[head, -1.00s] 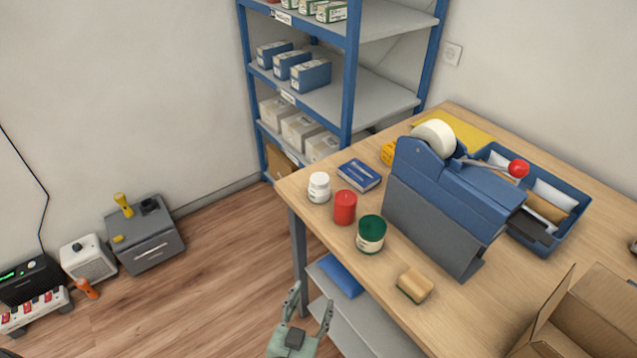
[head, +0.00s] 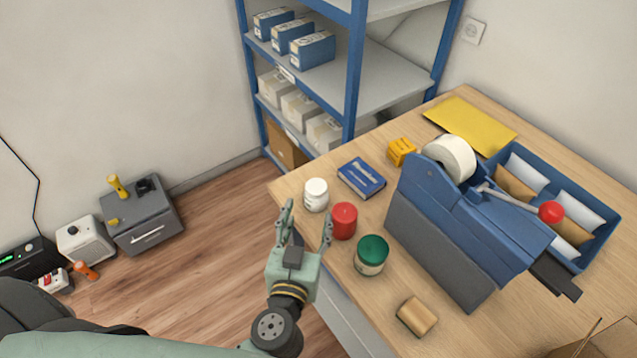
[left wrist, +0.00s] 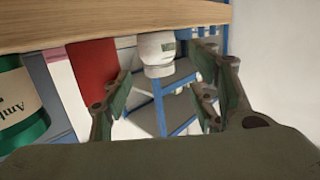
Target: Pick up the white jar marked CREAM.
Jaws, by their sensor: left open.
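The small white jar (head: 316,195) stands upright near the far left corner of the counter. It also shows in the left wrist view (left wrist: 158,52), upside down and between the fingers, with a dark label patch too small to read. My left gripper (head: 305,226) is open and empty, off the counter's left edge, its fingers pointing towards the white jar but apart from it. A red container (head: 343,221) stands close to the right finger in the head view. My right gripper is not in view.
A green-lidded jar (head: 371,254) and a sponge (head: 417,316) lie along the counter's near left side. A blue box (head: 361,178) is behind the white jar. The large blue tape dispenser (head: 455,225) stands to the right. The counter's left edge is close to my gripper.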

